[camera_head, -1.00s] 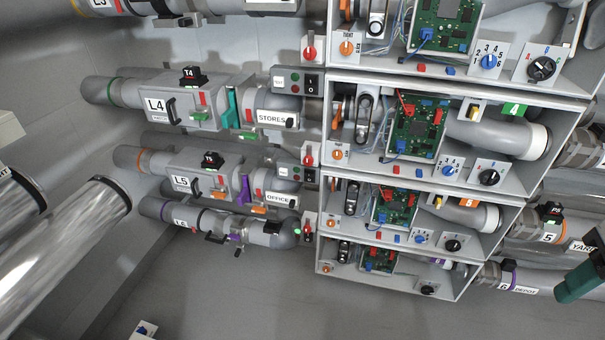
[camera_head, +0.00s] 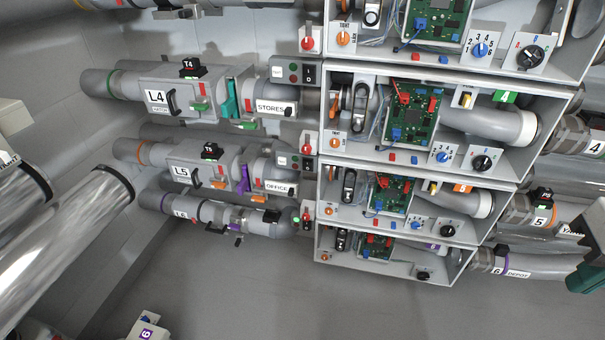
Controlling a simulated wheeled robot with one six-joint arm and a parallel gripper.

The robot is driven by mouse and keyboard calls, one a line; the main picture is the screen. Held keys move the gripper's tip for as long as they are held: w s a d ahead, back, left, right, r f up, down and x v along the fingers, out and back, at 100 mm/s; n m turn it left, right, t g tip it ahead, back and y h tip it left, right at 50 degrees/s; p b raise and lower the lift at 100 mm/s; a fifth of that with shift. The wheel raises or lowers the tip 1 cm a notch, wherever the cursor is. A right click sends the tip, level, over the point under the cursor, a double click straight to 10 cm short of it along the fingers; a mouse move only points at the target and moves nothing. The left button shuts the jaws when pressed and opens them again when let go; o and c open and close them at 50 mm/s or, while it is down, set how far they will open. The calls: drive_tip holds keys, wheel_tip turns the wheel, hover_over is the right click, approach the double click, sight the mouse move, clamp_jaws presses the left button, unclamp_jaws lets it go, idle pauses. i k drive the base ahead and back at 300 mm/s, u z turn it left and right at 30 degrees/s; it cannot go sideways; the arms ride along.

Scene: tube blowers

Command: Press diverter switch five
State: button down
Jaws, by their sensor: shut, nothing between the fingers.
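The row five box (camera_head: 330,215) is the third open grey box down, level with the L5 pipe unit (camera_head: 181,171). Inside it, a small yellow-topped switch (camera_head: 434,187) sits left of the orange label 5 (camera_head: 462,188). A blue dial (camera_head: 417,225) and a black knob (camera_head: 447,230) are on its front right. I cannot tell which control is diverter switch five. No gripper fingers show. A dark green cylinder (camera_head: 587,278) at the right edge is cut off, and I cannot tell what it is.
Similar boxes stand above and below row five, with pipes to both sides. The grey floor (camera_head: 280,300) below the boxes is mostly open. A small unit marked 6 (camera_head: 148,328) is at the bottom left.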

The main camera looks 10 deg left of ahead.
sight(308, 164)
drive_tip(key=u, duration=0.55)
drive_tip(key=k, duration=1.2)
drive_tip(key=z, duration=0.3)
drive_tip(key=i, duration=0.8)
drive_tip(key=z, duration=0.6)
drive_tip(key=i, duration=0.65)
drive_tip(key=u, duration=0.85)
drive_tip(key=i, duration=0.6)
drive_tip(key=u, duration=0.65)
